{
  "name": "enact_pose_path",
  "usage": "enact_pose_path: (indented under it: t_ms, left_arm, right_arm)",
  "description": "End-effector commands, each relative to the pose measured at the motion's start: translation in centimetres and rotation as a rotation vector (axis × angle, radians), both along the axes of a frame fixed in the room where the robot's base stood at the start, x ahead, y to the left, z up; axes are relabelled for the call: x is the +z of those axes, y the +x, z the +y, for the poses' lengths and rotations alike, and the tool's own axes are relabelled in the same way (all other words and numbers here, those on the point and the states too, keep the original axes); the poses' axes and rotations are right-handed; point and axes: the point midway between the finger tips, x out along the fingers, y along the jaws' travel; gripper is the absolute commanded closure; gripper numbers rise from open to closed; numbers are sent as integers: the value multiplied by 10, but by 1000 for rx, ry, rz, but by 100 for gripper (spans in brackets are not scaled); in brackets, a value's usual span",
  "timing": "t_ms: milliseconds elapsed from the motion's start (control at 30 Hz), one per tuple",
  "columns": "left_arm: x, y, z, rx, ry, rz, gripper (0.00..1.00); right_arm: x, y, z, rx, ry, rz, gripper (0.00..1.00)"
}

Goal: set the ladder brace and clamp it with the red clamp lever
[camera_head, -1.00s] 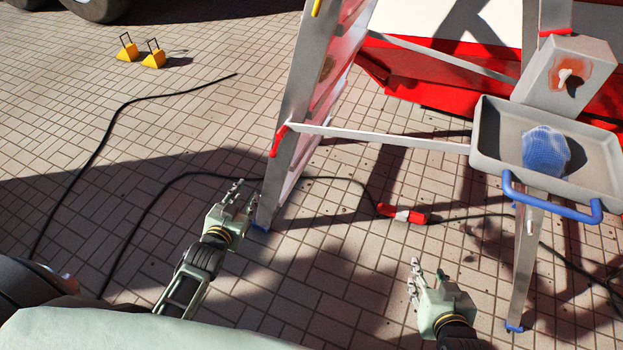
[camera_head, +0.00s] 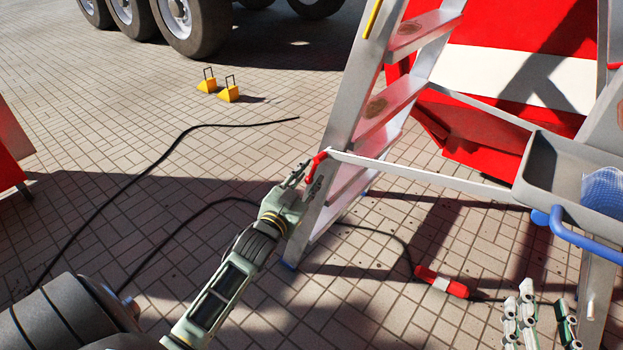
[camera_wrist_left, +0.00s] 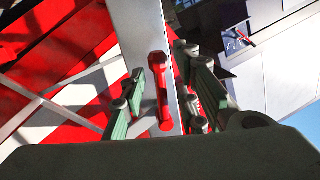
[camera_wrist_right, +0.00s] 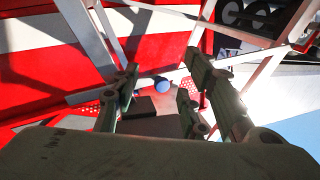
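The red clamp lever (camera_head: 316,166) sits on the near-left leg of the stepladder (camera_head: 367,85). The pale flat brace (camera_head: 430,175) runs from beside the lever rightward to behind the tray. My left gripper (camera_head: 303,180) is at the lever. In the left wrist view the lever (camera_wrist_left: 162,92) lies between the fingers of this gripper (camera_wrist_left: 160,100), which stand apart on both sides of it. My right gripper (camera_head: 541,318) is low at the right, below the tray and apart from the brace. In the right wrist view its fingers (camera_wrist_right: 160,95) are spread and hold nothing.
A grey tray (camera_head: 545,165) with a blue handle (camera_head: 585,238) and a blue cloth (camera_head: 603,190) hangs on the ladder's right side. A red connector (camera_head: 441,282) and black cable lie on the paving. Yellow wheel chocks (camera_head: 228,93) and large wheels are behind. The left paving is mostly clear.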

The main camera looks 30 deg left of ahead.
Motion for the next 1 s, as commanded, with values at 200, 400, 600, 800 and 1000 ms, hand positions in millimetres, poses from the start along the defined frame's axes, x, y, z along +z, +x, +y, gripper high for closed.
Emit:
enact_pose_path:
  t_ms: [200, 400, 600, 800, 1000]
  left_arm:
    - [-1, 14, 2, -1, 1, 0, 72]
    - [0, 16, 2, -1, 0, 1, 72]
    - [0, 16, 2, -1, 0, 1, 78]
    - [0, 16, 2, -1, 0, 1, 95]
    - [0, 16, 2, -1, 0, 0, 100]
  right_arm:
    - [19, 0, 3, 5, 24, -94, 60]
    - [23, 0, 3, 6, 30, -111, 60]
    - [23, 0, 3, 6, 29, -110, 60]
    - [23, 0, 3, 6, 29, -110, 60]
    - [23, 0, 3, 6, 29, -110, 60]
